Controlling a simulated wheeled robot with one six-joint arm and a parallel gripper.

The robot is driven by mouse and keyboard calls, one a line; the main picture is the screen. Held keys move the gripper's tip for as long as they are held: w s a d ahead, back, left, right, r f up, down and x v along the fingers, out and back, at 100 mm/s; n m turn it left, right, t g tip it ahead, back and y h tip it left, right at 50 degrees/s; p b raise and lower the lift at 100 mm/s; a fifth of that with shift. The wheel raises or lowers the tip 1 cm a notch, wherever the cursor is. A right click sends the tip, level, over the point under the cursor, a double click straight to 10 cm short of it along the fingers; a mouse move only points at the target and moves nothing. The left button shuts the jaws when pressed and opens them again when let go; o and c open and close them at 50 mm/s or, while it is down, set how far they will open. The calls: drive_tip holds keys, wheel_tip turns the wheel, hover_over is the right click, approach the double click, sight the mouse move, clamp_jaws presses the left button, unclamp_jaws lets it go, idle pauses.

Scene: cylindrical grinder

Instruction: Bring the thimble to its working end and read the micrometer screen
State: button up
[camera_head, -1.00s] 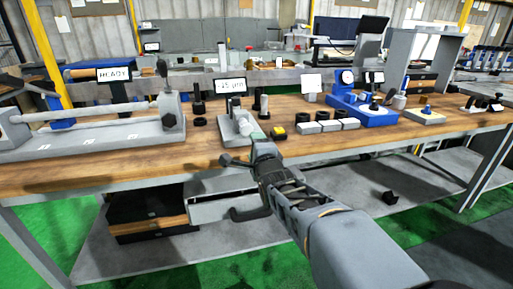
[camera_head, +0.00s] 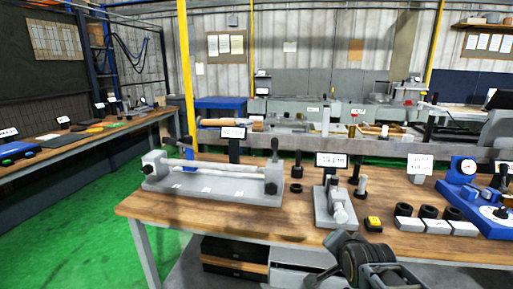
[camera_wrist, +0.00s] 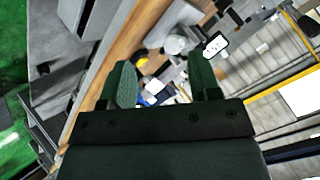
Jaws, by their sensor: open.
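The micrometer (camera_head: 335,206) is a light grey device on a grey base, standing on the wooden bench in the head view. Its thimble seems to be the pale cylinder (camera_head: 341,214) on its near side. A small screen (camera_head: 331,160) stands behind it with dark digits too small to read. My gripper (camera_head: 330,262) is in front of the bench edge, below and apart from the micrometer. In the wrist view my gripper (camera_wrist: 163,78) is open, with nothing held between its two fingers. A white screen (camera_wrist: 215,46) shows beyond the right finger there.
A long grey fixture (camera_head: 215,182) holds a rod at the bench's left. A yellow-black block (camera_head: 373,223), several grey blocks with black rings and a blue dial gauge stand (camera_head: 470,190) are to the right. Bare wood (camera_head: 300,222) lies left of the micrometer.

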drive_tip(key=s+a+r+n+g+y+p, duration=0.1)
drive_tip(key=s+a+r+n+g+p, duration=0.3)
drive_tip(key=s+n+p, duration=0.6)
wheel_tip(320, 180, up, 4)
drive_tip(key=s+g, duration=0.1)
drive_tip(key=g, duration=0.1)
drive_tip(key=shift+a+f+g+y, duration=0.25)
drive_tip(key=shift+g+y, duration=0.05)
drive_tip(key=shift+s, duration=0.1)
drive_tip(key=shift+c, duration=0.4)
idle(1.0)
